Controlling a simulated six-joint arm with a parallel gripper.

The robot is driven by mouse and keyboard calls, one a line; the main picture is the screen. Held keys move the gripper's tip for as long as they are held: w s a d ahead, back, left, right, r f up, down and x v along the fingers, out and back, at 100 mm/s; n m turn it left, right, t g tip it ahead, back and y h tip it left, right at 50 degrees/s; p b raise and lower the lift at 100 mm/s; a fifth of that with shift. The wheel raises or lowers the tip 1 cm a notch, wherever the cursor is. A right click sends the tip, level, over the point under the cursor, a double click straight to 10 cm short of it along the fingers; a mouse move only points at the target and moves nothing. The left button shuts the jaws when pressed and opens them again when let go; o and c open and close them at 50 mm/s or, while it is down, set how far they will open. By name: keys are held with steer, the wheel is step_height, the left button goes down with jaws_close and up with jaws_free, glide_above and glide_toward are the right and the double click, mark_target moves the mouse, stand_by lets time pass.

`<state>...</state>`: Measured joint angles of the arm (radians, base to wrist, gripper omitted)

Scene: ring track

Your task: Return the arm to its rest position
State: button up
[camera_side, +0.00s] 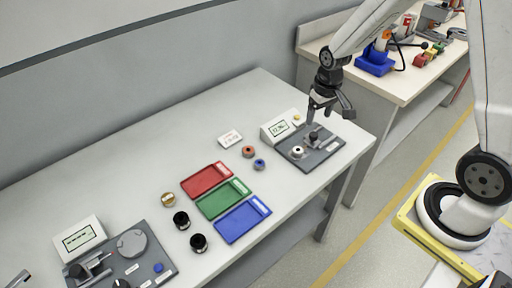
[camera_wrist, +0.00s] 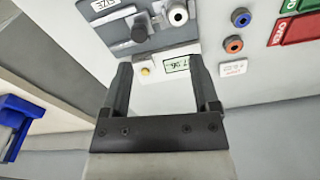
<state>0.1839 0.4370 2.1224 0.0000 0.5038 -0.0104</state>
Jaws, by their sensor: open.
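My gripper (camera_side: 326,104) is above the measuring station at the far right end of the grey table. In the wrist view my gripper (camera_wrist: 160,80) shows two dark fingers spread apart with nothing between them. Below it is the dark station plate (camera_side: 318,152) with a white ring-like part (camera_side: 297,151) on it, which also shows at the top of the wrist view (camera_wrist: 178,14). The station's display box (camera_side: 281,127) stands behind the plate, and its lit screen (camera_wrist: 177,65) shows beyond my fingers.
An orange ring (camera_side: 248,151) and a blue ring (camera_side: 259,164) lie left of the station. Red (camera_side: 205,180), green (camera_side: 222,199) and blue (camera_side: 243,220) trays lie mid-table. Two black cylinders (camera_side: 181,220) and a brass ring (camera_side: 168,200) stand beside them. A second station (camera_side: 120,262) is at the near left.

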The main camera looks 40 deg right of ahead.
steer(key=s+a+r+n+t, duration=0.1)
steer(key=s+a+r, duration=0.1)
steer(key=s, duration=0.3)
steer(key=s+a+r+n, duration=0.1)
steer(key=s+a+r, duration=0.1)
steer(key=s+a, duration=0.3)
steer(key=shift+r+t, duration=0.25)
steer(key=shift+t, duration=0.15)
